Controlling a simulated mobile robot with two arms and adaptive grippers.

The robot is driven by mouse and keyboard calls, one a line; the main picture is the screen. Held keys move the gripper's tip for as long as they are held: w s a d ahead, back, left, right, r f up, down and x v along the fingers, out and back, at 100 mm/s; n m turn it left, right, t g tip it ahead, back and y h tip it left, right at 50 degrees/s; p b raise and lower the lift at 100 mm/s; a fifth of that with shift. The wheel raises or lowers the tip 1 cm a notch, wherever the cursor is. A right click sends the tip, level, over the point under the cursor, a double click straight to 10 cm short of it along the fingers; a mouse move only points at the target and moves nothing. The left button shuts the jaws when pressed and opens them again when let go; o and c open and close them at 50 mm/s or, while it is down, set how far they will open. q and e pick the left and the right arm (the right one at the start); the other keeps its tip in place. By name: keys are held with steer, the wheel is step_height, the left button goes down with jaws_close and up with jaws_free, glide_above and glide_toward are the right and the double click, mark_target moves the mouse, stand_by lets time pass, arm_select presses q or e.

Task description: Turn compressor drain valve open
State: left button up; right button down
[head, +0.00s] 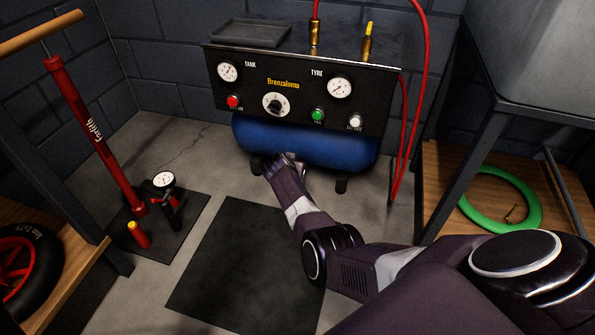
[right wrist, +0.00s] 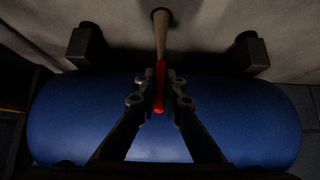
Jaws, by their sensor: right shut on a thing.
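The compressor has a blue tank (head: 335,146) under a dark control panel (head: 300,98). In the right wrist view the tank (right wrist: 75,118) fills the lower part. The drain valve's red lever (right wrist: 160,98) lies in line with a pale tan stem (right wrist: 160,35). My right gripper (right wrist: 161,78) is shut on the red lever, one finger on each side. In the head view my right arm reaches to the tank's underside, and the valve and fingertips are hidden there. My left gripper is not in view.
The tank's feet (right wrist: 252,52) stand on both sides of the valve. A black mat (head: 235,265) lies in front. A red floor pump (head: 97,135) stands at left. A shelf with a green tyre (head: 470,212) is at right. A red hose (head: 424,80) hangs beside the compressor.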

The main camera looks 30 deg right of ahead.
steer(key=c, duration=2)
jaws_free()
steer(key=shift+c, duration=0.2)
steer(key=v, duration=0.7)
steer(key=shift+a, duration=0.2)
steer(key=shift+r, duration=0.2)
